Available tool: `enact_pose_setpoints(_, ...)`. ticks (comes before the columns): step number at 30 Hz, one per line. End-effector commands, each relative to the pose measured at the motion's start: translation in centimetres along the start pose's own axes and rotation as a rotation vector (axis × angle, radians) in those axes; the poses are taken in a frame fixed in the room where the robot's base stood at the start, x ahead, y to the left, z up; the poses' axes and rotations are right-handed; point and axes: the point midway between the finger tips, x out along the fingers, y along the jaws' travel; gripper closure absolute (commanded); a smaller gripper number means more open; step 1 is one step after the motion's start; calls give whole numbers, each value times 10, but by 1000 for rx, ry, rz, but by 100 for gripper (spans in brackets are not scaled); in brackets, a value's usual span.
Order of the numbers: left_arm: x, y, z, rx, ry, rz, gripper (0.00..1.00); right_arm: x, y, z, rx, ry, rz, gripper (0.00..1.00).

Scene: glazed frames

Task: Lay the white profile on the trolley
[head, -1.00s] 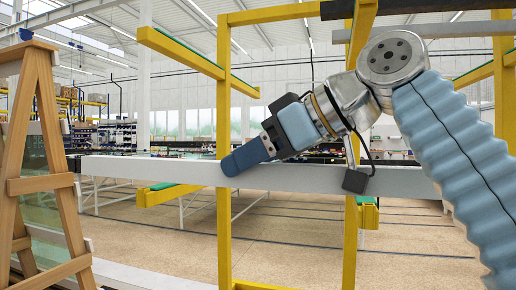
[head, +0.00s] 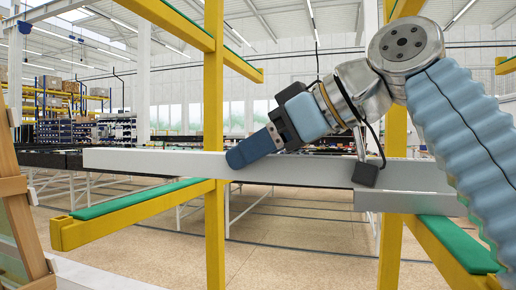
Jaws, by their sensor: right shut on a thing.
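The white profile (head: 190,163) is a long pale bar, held about level across the middle of the head view. My right gripper (head: 254,149) is shut on it; one blue finger shows over its near face. The yellow trolley (head: 214,115) has uprights and arms with green pads. The lower left arm (head: 135,212) reaches towards me, and the profile shows above its green pad with a gap in the picture. The profile passes in front of the uprights. The lower right arm (head: 455,245) is partly hidden by my right arm. My left gripper is not in view.
Another pale bar (head: 412,203) shows just below the profile at the right, by the lower right arm. Upper yellow arms (head: 170,18) stick out above. A wooden frame (head: 22,225) stands at the left edge. Shelving (head: 70,100) stands far behind.

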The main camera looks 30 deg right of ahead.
Motion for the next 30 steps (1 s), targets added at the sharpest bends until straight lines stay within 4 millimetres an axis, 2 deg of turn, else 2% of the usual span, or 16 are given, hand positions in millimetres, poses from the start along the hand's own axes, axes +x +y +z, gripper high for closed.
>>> enact_pose_setpoints(11,0,0,0,0,0,0,100,2,-1,3,-2,-1,1,100)
enact_pose_setpoints(23,1,0,0,0,0,0,100,18,-4,36,1,0,1,100)
enact_pose_setpoints(25,11,-4,0,-1,1,-1,100,24,-4,45,0,2,1,100)
enact_pose_setpoints(30,18,-8,0,-2,2,-2,100,27,-4,51,0,2,1,100)
